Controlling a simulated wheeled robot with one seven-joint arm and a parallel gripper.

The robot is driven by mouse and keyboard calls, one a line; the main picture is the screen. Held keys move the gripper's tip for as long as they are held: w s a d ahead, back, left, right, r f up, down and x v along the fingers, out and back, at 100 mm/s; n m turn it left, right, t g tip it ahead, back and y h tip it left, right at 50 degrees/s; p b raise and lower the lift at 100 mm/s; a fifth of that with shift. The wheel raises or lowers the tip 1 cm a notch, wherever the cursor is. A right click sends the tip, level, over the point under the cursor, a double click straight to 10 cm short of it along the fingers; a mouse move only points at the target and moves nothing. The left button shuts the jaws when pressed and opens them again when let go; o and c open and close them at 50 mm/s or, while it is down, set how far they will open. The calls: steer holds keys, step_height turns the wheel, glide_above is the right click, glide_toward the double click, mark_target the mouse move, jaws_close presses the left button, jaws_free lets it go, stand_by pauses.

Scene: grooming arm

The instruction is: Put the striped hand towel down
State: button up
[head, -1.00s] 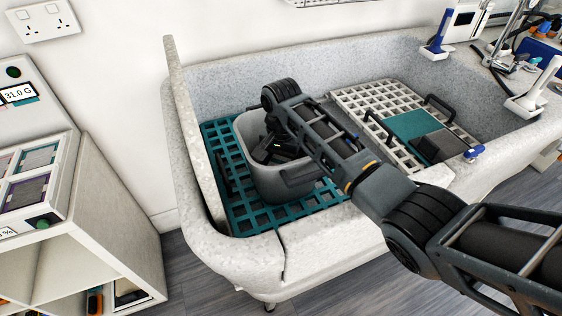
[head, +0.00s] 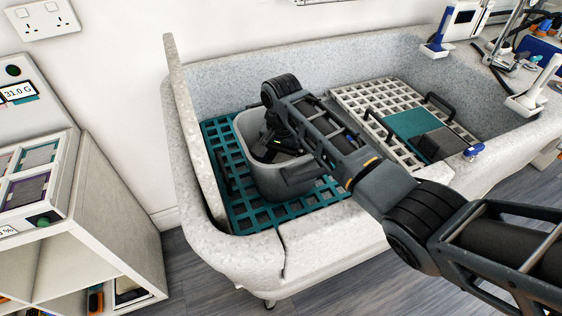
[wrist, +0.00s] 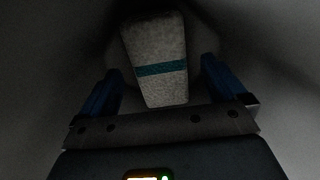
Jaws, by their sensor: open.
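The striped hand towel (wrist: 158,90) shows in the wrist view as a folded grey piece with one teal stripe across it. It lies inside the deep grey tub (head: 291,182). My gripper (wrist: 160,76) is open, with one blue finger on each side of the towel. Gaps show between the towel and the fingers near the camera; contact at the tips is too dark to tell. In the head view my gripper (head: 272,152) reaches down into the tub, and the towel is hidden there.
The tub stands on a teal grate (head: 240,214) at the left of a speckled basin (head: 310,252). A white grate (head: 372,97) with black handles and a teal and grey pad (head: 412,124) lies to the right. A white shelf unit (head: 95,225) stands at the left.

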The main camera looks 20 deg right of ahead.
step_height(320, 180, up, 12)
steer(key=shift+b, duration=0.45)
